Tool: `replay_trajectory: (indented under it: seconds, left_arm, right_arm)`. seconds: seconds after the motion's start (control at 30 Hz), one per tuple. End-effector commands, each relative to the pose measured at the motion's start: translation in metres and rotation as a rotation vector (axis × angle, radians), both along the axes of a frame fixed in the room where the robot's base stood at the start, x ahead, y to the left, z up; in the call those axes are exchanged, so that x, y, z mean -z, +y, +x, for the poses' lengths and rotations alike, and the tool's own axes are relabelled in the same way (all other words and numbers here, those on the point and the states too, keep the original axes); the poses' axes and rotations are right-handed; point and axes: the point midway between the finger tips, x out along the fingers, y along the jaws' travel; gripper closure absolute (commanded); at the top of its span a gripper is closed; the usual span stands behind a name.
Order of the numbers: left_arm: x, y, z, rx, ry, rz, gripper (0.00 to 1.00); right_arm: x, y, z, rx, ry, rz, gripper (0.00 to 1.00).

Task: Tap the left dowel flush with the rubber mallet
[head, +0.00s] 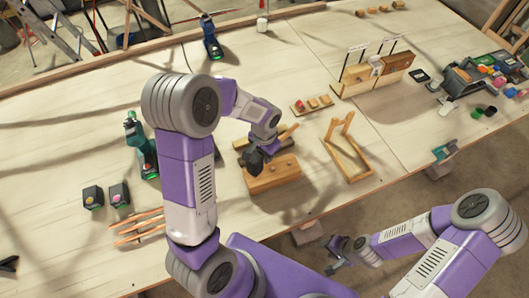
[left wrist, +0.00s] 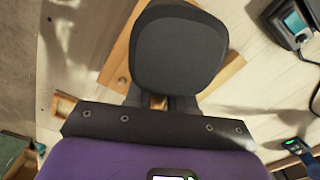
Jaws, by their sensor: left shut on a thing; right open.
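My left gripper (head: 270,146) is shut on the mallet's wooden handle, a short piece of which shows between the fingers in the left wrist view (left wrist: 158,102). The rubber mallet's black head (head: 255,161) hangs over the left part of a wooden block (head: 275,181) on the bench. In the left wrist view the mallet head (left wrist: 180,48) is large and covers most of the wood below it. A small dowel end seems to show on the block's top; the left dowel is hidden or too small to tell. My right gripper (head: 338,256) is open and empty, off the bench's front edge.
A wooden frame (head: 346,150) stands right of the block. Behind is a small tray (head: 312,104) of pieces. A green-black drill (head: 141,150), two dark boxes (head: 92,197) and several wooden strips (head: 138,228) lie to the left.

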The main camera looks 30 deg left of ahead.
Motion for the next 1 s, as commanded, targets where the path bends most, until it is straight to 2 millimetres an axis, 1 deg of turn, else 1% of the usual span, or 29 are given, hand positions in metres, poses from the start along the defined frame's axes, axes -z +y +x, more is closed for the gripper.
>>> replay_trajectory:
  seconds: [0.2,0.3,0.37,0.6,0.63,0.7,0.87,0.97,1.0]
  left_arm:
    - [-0.001,0.000,0.000,0.000,-0.001,0.000,1.00]
    - [0.003,0.000,0.000,0.000,-0.001,0.000,1.00]
    - [0.009,0.000,0.000,0.000,-0.001,0.000,1.00]
    - [0.051,0.000,0.000,0.000,-0.001,0.000,1.00]
    - [0.054,0.000,0.000,0.000,-0.001,0.000,1.00]
    - [0.049,0.000,0.000,0.000,-0.001,0.000,1.00]
    - [0.045,0.000,0.000,0.000,-0.001,0.000,1.00]
    - [0.035,0.000,0.000,0.001,-0.002,-0.001,1.00]
    - [0.028,0.000,0.001,0.001,-0.003,-0.001,1.00]
  right_arm:
    - [-0.001,0.000,0.000,0.000,0.000,0.000,0.57]
    - [0.003,0.000,0.000,0.000,0.000,0.000,0.57]
    - [0.008,0.000,0.000,0.000,0.000,0.000,0.57]
    - [0.044,0.000,0.000,0.000,0.000,0.000,0.57]
    - [0.046,0.000,0.000,0.000,0.000,0.000,0.57]
    - [0.042,0.000,0.000,0.000,0.001,0.000,0.57]
    - [0.038,0.000,0.000,0.000,0.000,0.000,0.57]
    - [0.030,0.000,0.000,0.000,0.000,0.000,0.57]
    - [0.024,0.000,0.000,0.000,0.000,0.000,0.57]
